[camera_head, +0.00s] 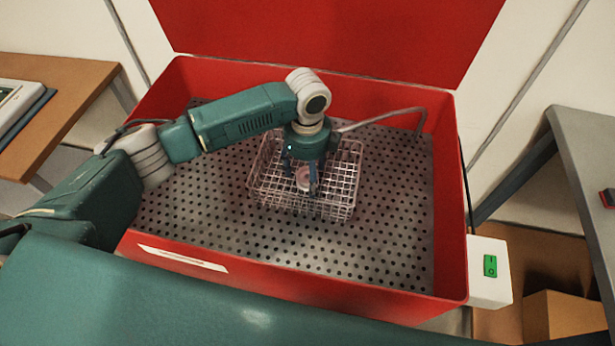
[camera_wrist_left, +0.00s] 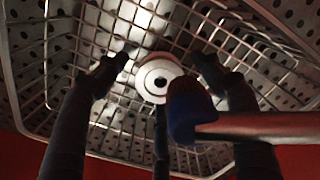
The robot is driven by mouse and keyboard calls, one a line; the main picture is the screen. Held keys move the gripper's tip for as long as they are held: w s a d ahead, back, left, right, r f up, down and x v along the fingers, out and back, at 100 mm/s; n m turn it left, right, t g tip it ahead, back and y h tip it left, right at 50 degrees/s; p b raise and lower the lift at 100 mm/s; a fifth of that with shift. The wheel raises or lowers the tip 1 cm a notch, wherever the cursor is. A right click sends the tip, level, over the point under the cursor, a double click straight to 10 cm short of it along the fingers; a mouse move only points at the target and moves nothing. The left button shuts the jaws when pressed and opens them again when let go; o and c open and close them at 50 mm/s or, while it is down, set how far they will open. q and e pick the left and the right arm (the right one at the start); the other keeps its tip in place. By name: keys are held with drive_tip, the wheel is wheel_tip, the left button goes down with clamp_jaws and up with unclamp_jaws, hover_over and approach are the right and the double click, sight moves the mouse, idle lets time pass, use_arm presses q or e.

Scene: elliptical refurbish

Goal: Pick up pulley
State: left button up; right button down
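The pulley (camera_head: 303,178) is a small pale round part inside the wire basket (camera_head: 347,200). In the left wrist view the pulley (camera_wrist_left: 158,78) shows as a pale ring with a dark centre hole. My left gripper (camera_head: 300,182) points down into the basket, over the pulley. In the wrist view its dark fingers (camera_wrist_left: 162,66) are spread apart on either side of the pulley, and I see no clear contact. The fingers partly hide the pulley in the head view. My right gripper is not in view.
The basket stands on the perforated metal floor (camera_head: 210,215) of a red washer tub (camera_head: 290,290) with a raised red lid (camera_head: 330,30). A thin spout (camera_head: 385,117) reaches over from the right. Its blue-tipped end (camera_wrist_left: 190,112) is close to the fingers in the wrist view.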

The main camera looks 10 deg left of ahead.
use_arm(q)
drive_tip(key=c, duration=1.2)
drive_tip(key=shift+c, duration=0.4)
drive_tip(key=shift+r, duration=0.15)
